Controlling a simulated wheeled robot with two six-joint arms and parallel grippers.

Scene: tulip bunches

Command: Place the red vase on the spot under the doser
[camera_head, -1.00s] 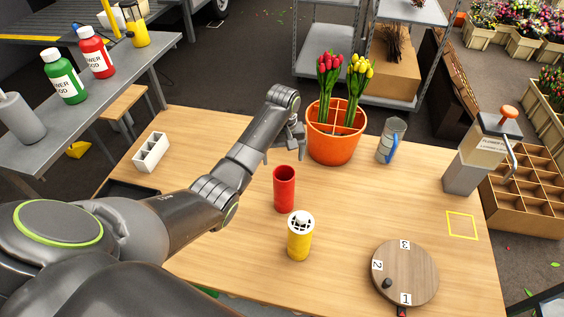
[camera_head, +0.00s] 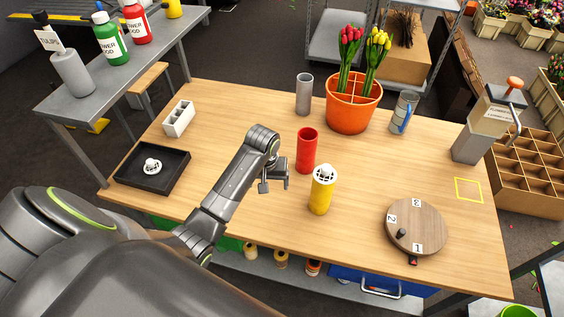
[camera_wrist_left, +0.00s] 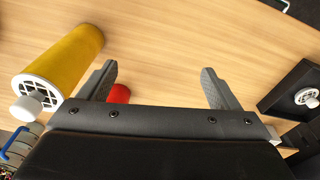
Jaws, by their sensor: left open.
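The red vase (camera_head: 307,151) stands upright on the wooden table, just right of my left gripper. A small part of the red vase (camera_wrist_left: 119,94) shows behind a finger in the left wrist view. My left gripper (camera_head: 273,186) is open and empty, beside the vase and apart from it. Its two spread fingers also show in the left wrist view (camera_wrist_left: 160,86). The doser (camera_head: 489,122) is a grey box with an orange knob at the table's right end. A yellow square outline (camera_head: 469,190) marks the table in front of it. My right gripper is not in view.
A yellow vase with a white grid top (camera_head: 322,191) stands close by the red one. A grey cylinder (camera_head: 304,94), an orange tulip pot (camera_head: 352,113) and a clear jug (camera_head: 403,111) stand behind. A numbered round wooden turntable (camera_head: 415,227) lies at front right. A black tray (camera_head: 133,166) is left.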

